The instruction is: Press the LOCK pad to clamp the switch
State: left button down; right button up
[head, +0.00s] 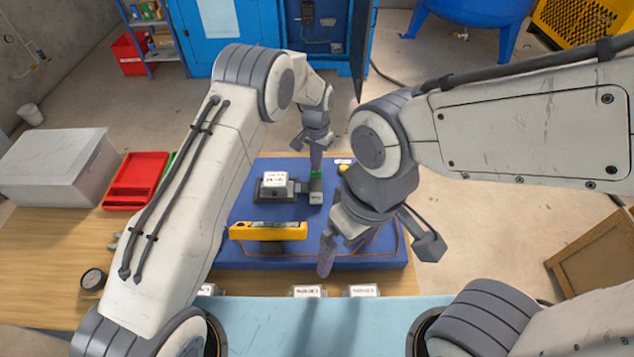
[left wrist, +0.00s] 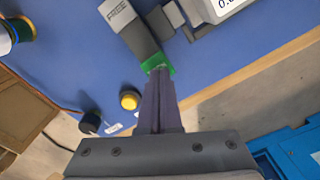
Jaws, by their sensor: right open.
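A white block with a printed face (head: 275,180), likely the switch, sits in a dark holder on the blue mat (head: 245,205). Its corner shows in the left wrist view (left wrist: 228,8). Beside it is a grey bar (head: 316,197) with a green pad (head: 316,174) at its far end. The bar's lettering (left wrist: 118,12) is only partly readable, and any wording on the green pad (left wrist: 154,63) is hidden. My left gripper (head: 316,164) is shut and empty, its tips (left wrist: 158,72) at the green pad, seemingly touching it. My right gripper (head: 378,256) is open and empty over the mat's right side.
A yellow bar-shaped tool (head: 268,231) stands in front of the switch. A yellow button (left wrist: 130,100) and a black knob (left wrist: 90,122) are near my left gripper. A red tray (head: 137,182) and grey bin (head: 55,165) are at the left. Labelled blocks (head: 307,291) line the front.

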pick_arm(q)
jog(key=shift+s+f+b, duration=0.1)
jog(key=shift+f+b, duration=0.45)
jog(key=shift+f, duration=0.4)
jog(key=shift+r+p, duration=2.15)
jog(key=shift+r, duration=1.4)
jog(key=shift+r, duration=0.2)
jog(key=s+d+r+b, duration=0.2)
jog(key=s+r, duration=1.3)
jog(key=s, duration=0.2)
jog(key=s+a, duration=0.3)
jog(key=s, duration=0.7)
jog(key=s+a+r+m+h+b, duration=0.1)
jog(key=s+a, duration=0.2)
jog(key=s, duration=0.7)
jog(key=shift+a+r, duration=0.3)
jog(key=shift+a, duration=0.05)
